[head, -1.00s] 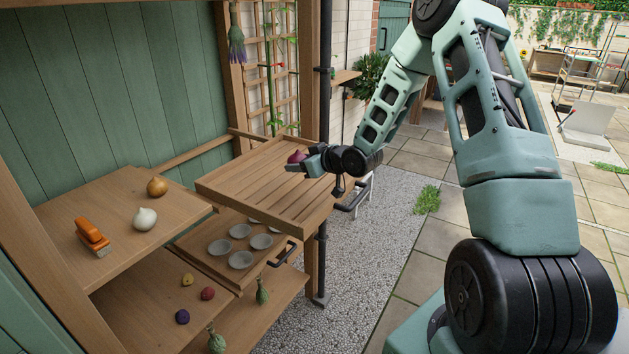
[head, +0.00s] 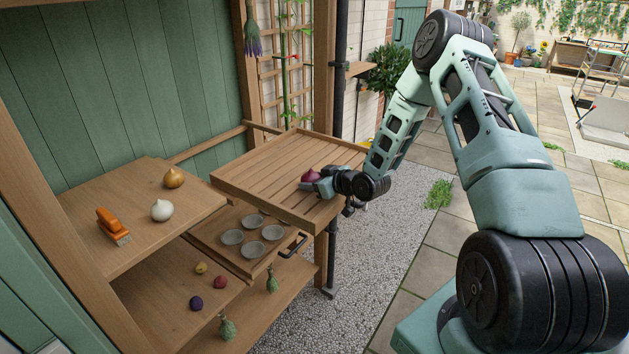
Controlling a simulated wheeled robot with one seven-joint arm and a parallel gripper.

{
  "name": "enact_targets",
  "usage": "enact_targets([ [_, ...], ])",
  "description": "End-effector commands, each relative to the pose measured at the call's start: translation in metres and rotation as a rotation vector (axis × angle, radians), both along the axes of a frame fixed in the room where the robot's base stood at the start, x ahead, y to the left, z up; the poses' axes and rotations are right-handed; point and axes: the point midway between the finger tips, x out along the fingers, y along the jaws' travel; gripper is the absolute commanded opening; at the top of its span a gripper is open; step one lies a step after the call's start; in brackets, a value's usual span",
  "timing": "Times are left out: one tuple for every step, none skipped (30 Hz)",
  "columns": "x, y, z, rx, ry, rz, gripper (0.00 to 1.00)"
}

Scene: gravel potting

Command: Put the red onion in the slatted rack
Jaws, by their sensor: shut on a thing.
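The red onion (head: 311,175) is a small dark red bulb in the head view. My gripper (head: 315,183) is shut on it, over the right part of the slatted rack. The slatted rack (head: 262,168) is a shallow wooden tray with parallel slats and a low rim, pulled out of the shelving. Its slats show no other items. The onion is low over the slats; I cannot tell whether it touches them. My gripper hides part of the onion and some of the rack's right side.
A yellow onion (head: 173,178), a white onion (head: 162,210) and an orange-handled brush (head: 112,226) are on the left shelf (head: 85,215). Below the rack, a pull-out tray (head: 215,222) holds several grey dishes.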

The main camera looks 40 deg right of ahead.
Motion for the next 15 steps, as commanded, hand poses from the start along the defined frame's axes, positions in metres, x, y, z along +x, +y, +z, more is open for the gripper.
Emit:
enact_targets([
  [0.0000,0.0001,-0.0020,0.000,0.000,0.000,0.29],
  [0.0000,0.0001,-0.0032,0.000,0.000,0.000,0.29],
  [0.0000,0.0000,-0.0044,0.000,0.000,0.000,0.29],
  [-0.0001,0.0000,-0.0029,0.000,0.000,0.000,0.62],
  [-0.0001,0.0000,-0.0026,0.000,0.000,0.000,0.70],
  [-0.0001,-0.0001,-0.0026,0.000,0.000,0.000,0.76],
  [-0.0002,0.0000,-0.0025,0.000,0.000,0.000,0.76],
  [-0.0002,0.0000,-0.0025,0.000,0.000,0.000,0.76],
  [-0.0001,0.0000,-0.0024,0.000,0.000,0.000,0.76],
  [-0.0001,0.0000,-0.0024,0.000,0.000,0.000,0.76],
  [-0.0001,0.0000,-0.0024,0.000,0.000,0.000,0.76],
  [-0.0001,0.0000,-0.0024,0.000,0.000,0.000,0.76],
  [-0.0001,0.0000,-0.0023,0.000,0.000,0.000,0.76],
  [-0.0001,0.0000,-0.0018,0.000,0.000,0.000,0.76],
  [0.0000,-0.0001,-0.0006,0.000,0.000,0.000,0.76],
])
